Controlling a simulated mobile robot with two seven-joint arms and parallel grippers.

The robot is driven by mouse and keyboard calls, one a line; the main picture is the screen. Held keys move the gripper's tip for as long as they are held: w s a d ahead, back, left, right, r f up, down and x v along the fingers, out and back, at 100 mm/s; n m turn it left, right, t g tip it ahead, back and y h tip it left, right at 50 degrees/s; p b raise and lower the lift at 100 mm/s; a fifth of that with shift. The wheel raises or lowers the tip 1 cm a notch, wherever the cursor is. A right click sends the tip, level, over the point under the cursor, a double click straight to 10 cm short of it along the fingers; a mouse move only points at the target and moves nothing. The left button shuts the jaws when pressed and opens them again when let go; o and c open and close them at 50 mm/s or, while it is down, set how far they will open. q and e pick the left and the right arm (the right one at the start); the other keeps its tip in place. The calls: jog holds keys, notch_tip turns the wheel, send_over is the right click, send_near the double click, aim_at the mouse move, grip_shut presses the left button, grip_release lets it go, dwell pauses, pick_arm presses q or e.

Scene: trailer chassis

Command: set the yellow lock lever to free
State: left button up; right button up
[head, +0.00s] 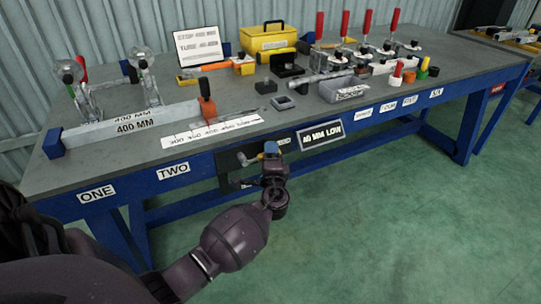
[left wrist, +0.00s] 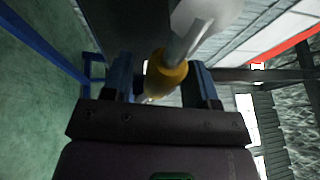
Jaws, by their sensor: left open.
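The yellow lock lever shows at the front panel under the bench edge in the head view, where a small yellow end (head: 242,158) sticks out just left of my left gripper (head: 271,149). In the left wrist view a yellow collar or knob (left wrist: 164,76) on a grey rod lies between the two blue fingers of my left gripper (left wrist: 160,84). The fingers are apart, with a gap showing on at least one side of the yellow part. I cannot tell whether either finger touches it. The lever's pivot is hidden. My right gripper is out of view.
A dark panel (head: 228,162) sits under the bench top (head: 150,170), beside a sign reading 40 MM LOW (head: 321,135). A blue bench leg (head: 468,125) stands at the right. The green floor in front is clear.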

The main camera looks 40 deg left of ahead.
pick_arm(q)
grip_shut()
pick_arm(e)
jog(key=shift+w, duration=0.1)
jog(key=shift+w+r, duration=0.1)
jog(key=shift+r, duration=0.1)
pick_arm(q)
jog(key=shift+f+m+p, duration=0.25)
jog(key=shift+m+p, duration=0.2)
jog(key=shift+m, duration=0.15)
jog(key=f+m+p, duration=0.1)
jog(key=m+h+p, duration=0.1)
jog(key=m, duration=0.1)
jog(key=shift+s+a+f+g+h, duration=0.1)
jog(key=shift+s+f+g+h, duration=0.15)
jog(key=shift+f+g+h, duration=0.1)
jog(key=s+a+f+m+g+p, duration=0.2)
jog(key=s+f+m+g+p, duration=0.3)
jog(key=m+p, duration=0.3)
jog(key=shift+s+a+f+m+h+p, duration=0.15)
jog(key=shift+s+f+m+h+p, duration=0.2)
jog(key=shift+m, duration=0.15)
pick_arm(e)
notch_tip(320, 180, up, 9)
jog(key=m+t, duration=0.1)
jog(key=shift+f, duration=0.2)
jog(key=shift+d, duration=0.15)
